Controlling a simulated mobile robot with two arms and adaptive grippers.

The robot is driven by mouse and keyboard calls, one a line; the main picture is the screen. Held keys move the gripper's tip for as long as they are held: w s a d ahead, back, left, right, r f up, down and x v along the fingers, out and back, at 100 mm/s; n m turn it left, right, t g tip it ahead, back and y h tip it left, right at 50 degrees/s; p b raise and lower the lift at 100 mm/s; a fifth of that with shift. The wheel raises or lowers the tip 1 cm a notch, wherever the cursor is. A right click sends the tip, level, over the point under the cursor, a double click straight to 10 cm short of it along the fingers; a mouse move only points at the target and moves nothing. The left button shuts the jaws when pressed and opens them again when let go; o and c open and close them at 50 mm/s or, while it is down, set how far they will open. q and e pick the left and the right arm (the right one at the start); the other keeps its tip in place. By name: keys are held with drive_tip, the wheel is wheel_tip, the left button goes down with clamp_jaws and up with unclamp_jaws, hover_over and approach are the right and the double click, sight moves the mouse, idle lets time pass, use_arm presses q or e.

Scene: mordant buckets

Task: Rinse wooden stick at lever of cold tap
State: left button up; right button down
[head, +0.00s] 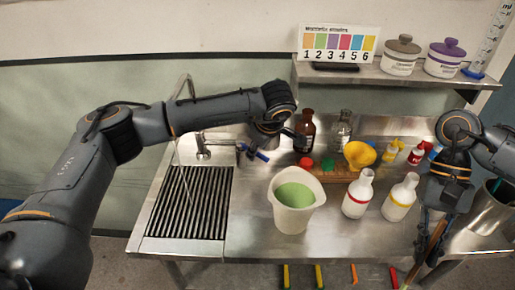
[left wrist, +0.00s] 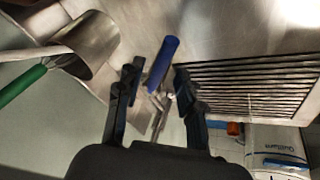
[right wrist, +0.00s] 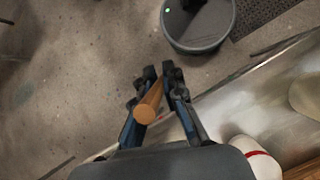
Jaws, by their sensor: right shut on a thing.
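The steel tap (head: 203,147) stands at the back left of the bench, its tall curved neck above a slatted drain (head: 190,205). A thin pale line hangs below the neck; I cannot tell if it is water. My left gripper (head: 250,151) is beside the tap. In the left wrist view its fingers are apart, with the blue lever (left wrist: 163,62) between and beyond their tips; contact is unclear. My right gripper (head: 432,217), at the bench's front right, is shut on the wooden stick (head: 436,240). The stick's round end (right wrist: 146,112) shows in the right wrist view, pointing toward the camera.
A white jug of green liquid (head: 292,221) stands mid-bench, with two white bottles (head: 357,197) to its right. Brown and clear bottles (head: 306,128) stand behind. A steel pot (head: 488,215) is at far right. A shelf (head: 385,77) overhangs the back.

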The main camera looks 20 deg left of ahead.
use_arm(q)
drive_tip(key=v, duration=1.1)
